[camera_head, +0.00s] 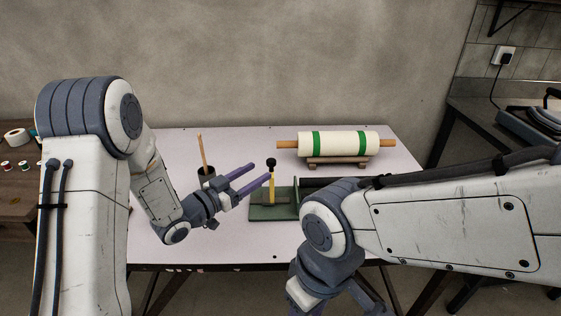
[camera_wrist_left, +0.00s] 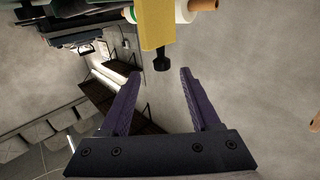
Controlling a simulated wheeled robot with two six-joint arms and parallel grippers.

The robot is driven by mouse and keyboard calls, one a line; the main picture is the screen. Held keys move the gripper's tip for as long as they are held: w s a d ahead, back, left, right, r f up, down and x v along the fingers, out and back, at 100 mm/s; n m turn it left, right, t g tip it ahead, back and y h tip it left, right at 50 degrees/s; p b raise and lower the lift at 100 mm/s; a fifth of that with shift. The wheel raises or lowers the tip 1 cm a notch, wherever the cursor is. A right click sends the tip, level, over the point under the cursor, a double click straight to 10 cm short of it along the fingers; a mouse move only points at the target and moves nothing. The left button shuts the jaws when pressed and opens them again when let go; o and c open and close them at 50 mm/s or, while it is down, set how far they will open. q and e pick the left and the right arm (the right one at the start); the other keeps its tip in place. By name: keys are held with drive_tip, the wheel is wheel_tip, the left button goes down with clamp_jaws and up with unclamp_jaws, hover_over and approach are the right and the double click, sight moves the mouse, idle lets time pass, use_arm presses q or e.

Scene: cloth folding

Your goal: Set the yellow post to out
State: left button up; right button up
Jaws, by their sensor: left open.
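The yellow post (camera_head: 271,187) stands upright on a green base (camera_head: 265,211) on the table, with a black knob on top. My left gripper (camera_head: 259,174) is open, its purple fingers pointing right at the upper part of the post. In the left wrist view the yellow post (camera_wrist_left: 155,24) hangs in from the top, with its black knob (camera_wrist_left: 161,63) near the gap between the open fingertips (camera_wrist_left: 160,72). I cannot tell whether a finger touches it. My right arm covers the right side of the base, and its gripper is mostly cut off at the bottom edge.
A white roller with green bands (camera_head: 340,144) rests on a wooden stand at the back right. A dark cup (camera_head: 205,173) with a wooden stick stands behind my left gripper.

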use_arm(q)
drive_tip(key=x, duration=0.9)
drive_tip(key=shift+w+d, duration=0.15)
drive_tip(key=shift+w, duration=0.2)
clamp_jaws()
idle(0.9)
